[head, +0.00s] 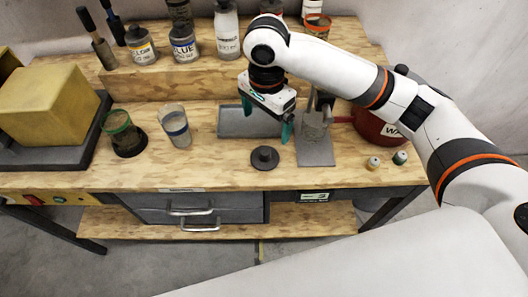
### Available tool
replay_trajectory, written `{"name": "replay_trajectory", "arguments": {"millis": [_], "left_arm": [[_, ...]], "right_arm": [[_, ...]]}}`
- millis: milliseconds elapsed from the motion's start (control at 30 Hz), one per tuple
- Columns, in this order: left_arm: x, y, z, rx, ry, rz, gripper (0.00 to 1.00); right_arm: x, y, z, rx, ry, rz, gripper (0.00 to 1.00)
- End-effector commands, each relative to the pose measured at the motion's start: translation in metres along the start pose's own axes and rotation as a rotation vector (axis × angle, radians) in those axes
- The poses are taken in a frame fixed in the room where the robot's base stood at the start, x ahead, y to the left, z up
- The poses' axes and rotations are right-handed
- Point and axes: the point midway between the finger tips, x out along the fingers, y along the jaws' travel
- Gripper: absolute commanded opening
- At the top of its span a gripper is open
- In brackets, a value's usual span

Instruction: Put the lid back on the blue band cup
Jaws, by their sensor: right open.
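The blue band cup (175,127) is a clear tapered cup with a blue band, standing upright and open at the top on the wooden bench. A round dark lid (265,157) with a knob lies on the bench near its front edge, to the right of the cup. My right gripper (267,120) is open and empty, with its green fingertips spread above the bench behind the lid, over the edge of a grey tray. It is apart from the lid and the cup. My left gripper is not in view.
A green-banded cup (125,134) stands left of the blue one. The grey tray (236,124) lies behind the lid. A grey plate (316,153) with a metal piece and a red pot (378,128) are to the right. Bottles and jars, including a blue-labelled jar (184,46), line the raised shelf.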

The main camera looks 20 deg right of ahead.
Motion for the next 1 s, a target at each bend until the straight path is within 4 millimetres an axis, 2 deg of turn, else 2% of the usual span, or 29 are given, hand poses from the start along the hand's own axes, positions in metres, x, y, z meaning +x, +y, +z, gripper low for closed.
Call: {"name": "replay_trajectory", "arguments": {"millis": [267,367,600,700,1000], "left_arm": [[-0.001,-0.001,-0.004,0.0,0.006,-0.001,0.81],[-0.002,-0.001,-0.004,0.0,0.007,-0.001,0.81],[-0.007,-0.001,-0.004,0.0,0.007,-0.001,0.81],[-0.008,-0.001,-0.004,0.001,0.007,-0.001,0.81],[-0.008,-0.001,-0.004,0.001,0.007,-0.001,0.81]], "right_arm": [[0.003,0.0,0.0,-0.001,0.001,0.0,0.96],[0.014,0.0,0.0,0.001,0.002,-0.002,0.96],[0.055,0.0,0.0,0.0,0.001,-0.003,0.96],[0.064,0.0,0.0,0.0,0.001,0.0,0.96],[0.069,0.0,-0.001,-0.002,0.002,0.002,0.96]]}}
